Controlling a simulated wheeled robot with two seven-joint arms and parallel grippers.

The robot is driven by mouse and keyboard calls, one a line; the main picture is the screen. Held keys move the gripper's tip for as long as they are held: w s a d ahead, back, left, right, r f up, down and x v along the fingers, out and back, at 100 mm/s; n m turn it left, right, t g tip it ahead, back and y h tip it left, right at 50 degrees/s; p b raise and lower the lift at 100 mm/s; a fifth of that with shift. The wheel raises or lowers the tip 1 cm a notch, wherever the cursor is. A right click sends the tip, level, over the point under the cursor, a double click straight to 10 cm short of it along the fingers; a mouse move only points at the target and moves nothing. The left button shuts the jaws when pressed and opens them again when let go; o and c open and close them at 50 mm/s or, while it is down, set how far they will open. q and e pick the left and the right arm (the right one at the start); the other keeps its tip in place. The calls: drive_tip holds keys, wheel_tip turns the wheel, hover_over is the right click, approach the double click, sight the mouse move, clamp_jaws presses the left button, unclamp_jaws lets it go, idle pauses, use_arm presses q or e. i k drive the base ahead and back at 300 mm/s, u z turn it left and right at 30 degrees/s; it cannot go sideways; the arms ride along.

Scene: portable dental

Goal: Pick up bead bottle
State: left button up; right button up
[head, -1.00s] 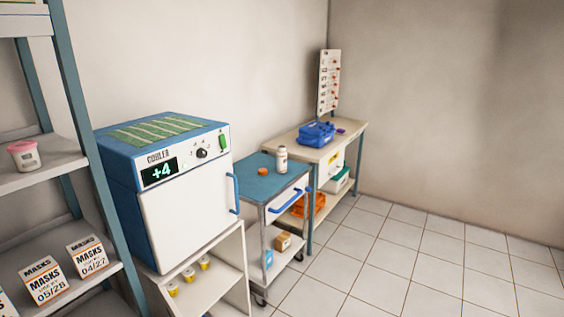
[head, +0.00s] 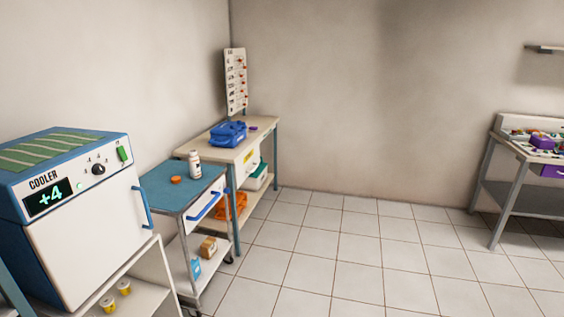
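Neither of my grippers shows in the head view.
A cooler (head: 90,220) reading +4 stands on a white stand at the left. Behind the trolley, a bench (head: 262,126) holds a blue case (head: 228,133). Another table (head: 545,157) with small items stands at the right. The tiled floor (head: 340,255) between is clear.

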sight(193, 160)
drive_tip(key=z, duration=0.7)
drive_tip(key=i, duration=2.2)
drive_tip(key=u, duration=2.5)
drive_tip(key=i, duration=1.7)
drive_tip(key=u, duration=0.05)
